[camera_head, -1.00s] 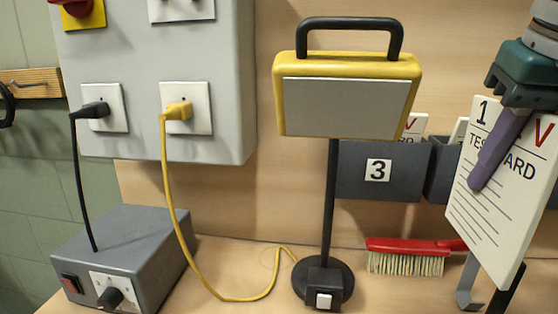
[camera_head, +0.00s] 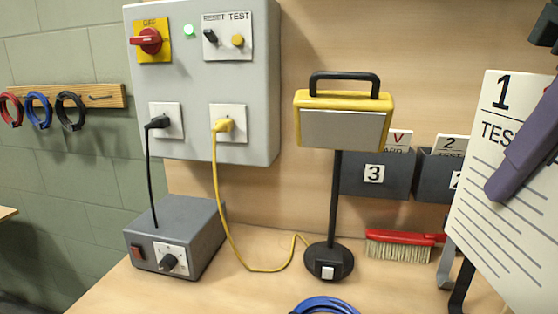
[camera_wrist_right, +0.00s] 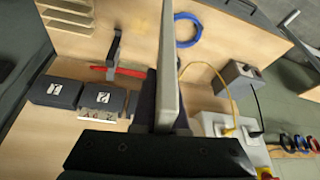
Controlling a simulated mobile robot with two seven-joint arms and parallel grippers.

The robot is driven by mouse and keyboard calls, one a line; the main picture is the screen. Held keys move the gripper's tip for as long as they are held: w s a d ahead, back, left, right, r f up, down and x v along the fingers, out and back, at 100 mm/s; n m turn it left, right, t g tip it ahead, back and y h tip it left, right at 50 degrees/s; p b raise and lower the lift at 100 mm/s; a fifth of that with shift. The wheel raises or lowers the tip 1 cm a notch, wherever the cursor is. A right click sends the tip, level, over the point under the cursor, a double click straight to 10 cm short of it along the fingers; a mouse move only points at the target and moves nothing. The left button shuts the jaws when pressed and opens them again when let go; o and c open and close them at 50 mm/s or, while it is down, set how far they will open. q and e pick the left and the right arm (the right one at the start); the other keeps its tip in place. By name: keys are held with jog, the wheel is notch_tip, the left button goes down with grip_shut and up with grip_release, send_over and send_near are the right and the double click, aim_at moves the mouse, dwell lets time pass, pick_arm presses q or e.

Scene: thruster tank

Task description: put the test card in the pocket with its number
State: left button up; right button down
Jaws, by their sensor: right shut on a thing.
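The test card (camera_head: 482,222) is white, with a large "1" and printed lines. It is tilted at the right edge of the head view, nearer than the pockets, and runs out of the frame. A purple finger of my right gripper (camera_head: 527,148) lies across its face; the gripper is shut on the card. In the right wrist view the card (camera_wrist_right: 168,65) shows edge-on between the fingers. Dark pockets marked 3 (camera_head: 350,172) and 2 (camera_head: 427,178) hang on the back panel, each with a card in it. The card hides the "2" partly. My left gripper is out of view.
A yellow lamp (camera_head: 343,127) stands left of the pockets. A red brush (camera_head: 400,245) lies below them. A blue cable coil (camera_head: 325,304) lies at the front. A grey box (camera_head: 178,240) and wall panel (camera_head: 185,85) with yellow and black cords are left.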

pick_arm(q)
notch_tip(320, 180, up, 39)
jog(key=p, duration=3.8)
pick_arm(e)
notch_tip(320, 180, up, 39)
jog(key=s, duration=0.1)
jog(key=shift+s+a, duration=0.3)
jog(key=shift+a, duration=0.05)
jog(key=shift+r, duration=0.1)
